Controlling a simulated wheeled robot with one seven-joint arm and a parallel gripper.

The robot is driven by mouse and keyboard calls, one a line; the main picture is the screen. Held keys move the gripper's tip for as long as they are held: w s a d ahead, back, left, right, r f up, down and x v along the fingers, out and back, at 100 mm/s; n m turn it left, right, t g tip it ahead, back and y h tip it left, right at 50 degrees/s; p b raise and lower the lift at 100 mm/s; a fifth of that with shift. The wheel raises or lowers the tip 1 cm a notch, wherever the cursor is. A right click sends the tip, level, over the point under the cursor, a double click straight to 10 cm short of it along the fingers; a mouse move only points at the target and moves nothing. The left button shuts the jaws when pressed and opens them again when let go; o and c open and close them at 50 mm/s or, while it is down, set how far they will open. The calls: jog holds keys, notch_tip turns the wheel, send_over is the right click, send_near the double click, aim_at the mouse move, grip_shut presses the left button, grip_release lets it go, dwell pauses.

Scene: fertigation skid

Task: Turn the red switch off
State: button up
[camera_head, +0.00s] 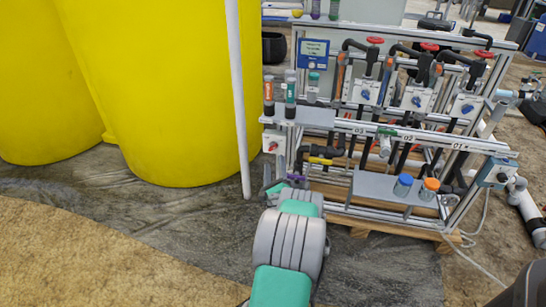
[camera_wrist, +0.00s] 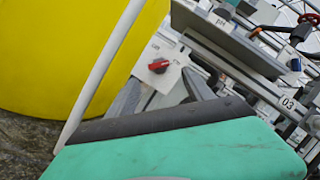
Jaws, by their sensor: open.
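The red switch (camera_wrist: 158,66) is a small red rotary knob on a white plate in the wrist view. Its handle lies nearly level in that tilted picture; the small lettering beside it is unreadable. In the head view the red switch (camera_head: 272,146) sits on a white box at the left end of the skid's frame. My gripper (camera_wrist: 168,80) is open and empty, with its two grey fingers pointing toward the plate below the knob, apart from the knob. In the head view my gripper (camera_head: 281,186) is low in front of the frame, below the switch box, partly hidden by my arm.
A white upright pipe (camera_head: 238,100) stands just left of the switch, before large yellow tanks (camera_head: 165,90). Bottles (camera_head: 290,95) stand on a shelf above it. Blue-handled valve boxes (camera_head: 417,100) and black pipes fill the skid to the right. Floor at left is clear.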

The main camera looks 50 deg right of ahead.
aim_at(273, 149)
jog(key=x, duration=0.7)
jog(key=shift+p, duration=0.3)
jog(key=shift+w, duration=0.1)
jog(key=shift+c, duration=0.4)
jog(key=c, duration=1.2)
jog(key=shift+a, duration=0.15)
grip_shut()
jog(key=shift+r, duration=0.15)
